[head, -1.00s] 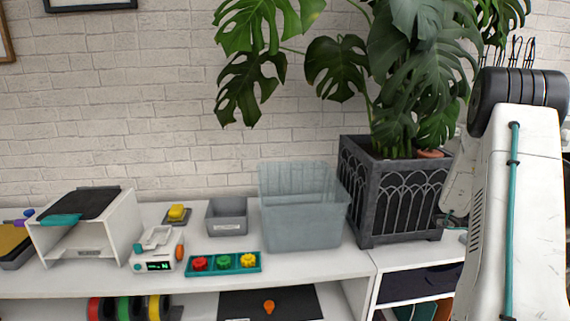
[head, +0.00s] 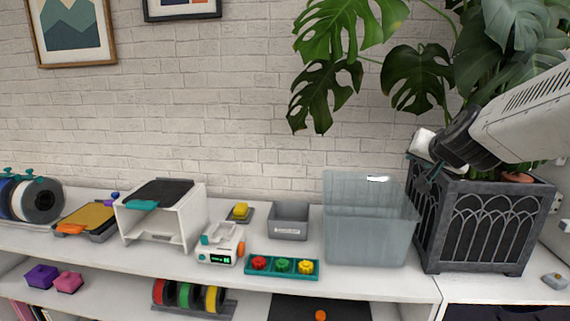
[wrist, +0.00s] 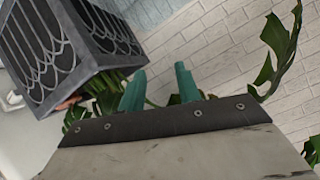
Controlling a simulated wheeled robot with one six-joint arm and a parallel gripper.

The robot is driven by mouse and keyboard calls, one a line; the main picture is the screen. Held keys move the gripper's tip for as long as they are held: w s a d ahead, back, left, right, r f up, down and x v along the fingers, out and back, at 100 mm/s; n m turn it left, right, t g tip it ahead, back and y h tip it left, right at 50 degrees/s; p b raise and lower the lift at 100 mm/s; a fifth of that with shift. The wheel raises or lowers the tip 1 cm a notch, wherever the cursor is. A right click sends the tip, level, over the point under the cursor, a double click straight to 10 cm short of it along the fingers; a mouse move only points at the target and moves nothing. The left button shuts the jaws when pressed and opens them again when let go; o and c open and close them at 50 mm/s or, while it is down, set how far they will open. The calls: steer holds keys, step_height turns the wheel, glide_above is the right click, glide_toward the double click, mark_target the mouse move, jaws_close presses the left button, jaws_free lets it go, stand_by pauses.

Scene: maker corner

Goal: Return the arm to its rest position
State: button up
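My gripper (wrist: 160,84) shows in the wrist view with its two teal fingers apart and nothing held between them. Behind the fingers are the brick wall, green leaves and part of the dark planter. In the head view my arm comes in from the right edge, and its end is in front of the upper part of the dark planter (head: 480,225).
The monstera plant (head: 415,75) hangs over the arm. A translucent bin (head: 365,240) stands left of the planter. A grey bin (head: 288,222), a teal tray (head: 252,272) with three coloured knobs, a scale (head: 218,245) and a white stand (head: 185,225) line the shelf.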

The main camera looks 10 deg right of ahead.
steer(key=s+a+f+n+g+y, duration=0.3)
steer(key=s+a+n+y, duration=0.15)
steer(key=s+a, duration=0.8)
steer(key=s+f+n+g, duration=0.1)
steer(key=s+f+g, duration=0.2)
steer(key=s, duration=0.6)
steer(key=s+f+n+g+h, duration=0.1)
steer(key=s+f+g, duration=0.3)
steer(key=s, duration=0.4)
steer(key=shift+s+a+n+g, duration=0.2)
steer(key=shift+s+n+g, duration=0.15)
steer(key=shift+s+g, duration=0.05)
steer(key=shift+h, duration=0.25)
